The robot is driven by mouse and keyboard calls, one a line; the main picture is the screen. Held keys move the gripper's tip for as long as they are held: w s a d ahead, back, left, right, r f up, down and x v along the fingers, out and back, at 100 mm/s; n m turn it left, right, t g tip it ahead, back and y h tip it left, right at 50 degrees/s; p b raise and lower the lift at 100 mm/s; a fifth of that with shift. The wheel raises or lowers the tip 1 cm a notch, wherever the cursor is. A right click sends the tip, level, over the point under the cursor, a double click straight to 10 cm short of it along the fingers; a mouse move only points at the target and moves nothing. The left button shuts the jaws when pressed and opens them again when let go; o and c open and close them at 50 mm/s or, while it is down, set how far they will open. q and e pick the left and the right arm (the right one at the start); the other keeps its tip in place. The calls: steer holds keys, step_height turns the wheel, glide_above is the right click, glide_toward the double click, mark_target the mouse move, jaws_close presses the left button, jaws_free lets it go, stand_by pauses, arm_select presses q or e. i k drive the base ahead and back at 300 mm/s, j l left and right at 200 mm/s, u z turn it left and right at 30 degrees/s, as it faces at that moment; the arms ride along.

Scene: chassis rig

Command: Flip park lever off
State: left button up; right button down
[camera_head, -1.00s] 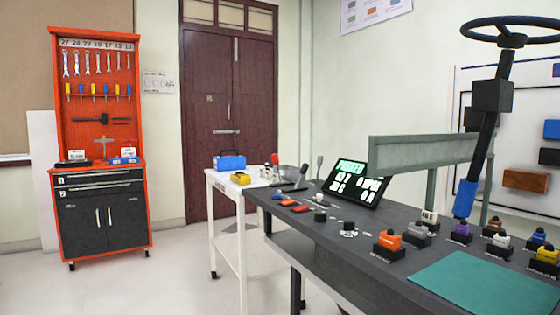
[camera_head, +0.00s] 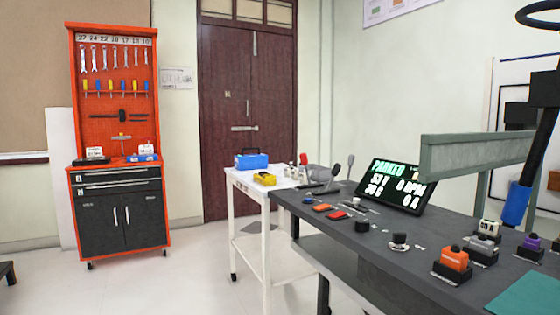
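A dark grey bench (camera_head: 335,233) runs from the middle to the right. At its far end stand a dark lever-like handle (camera_head: 325,185) and an upright lever with a grey rounded top (camera_head: 350,166). A red-topped item (camera_head: 303,160) shows just behind, at the white cart. I cannot tell for sure which of these is the park lever. A tilted black display (camera_head: 395,187) on the bench reads "PARKED" in green, with white readings below. Neither of my grippers is in view.
An orange tool cabinet (camera_head: 115,150) stands farther left. An orange connector (camera_head: 454,259) and a blue-sleeved steering column (camera_head: 515,204) are at right.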

mark_target(303, 156)
steer(key=i+j+u, duration=0.35)
steer(key=i+u, duration=0.3)
steer(key=i, duration=0.3)
steer(key=j, duration=0.1)
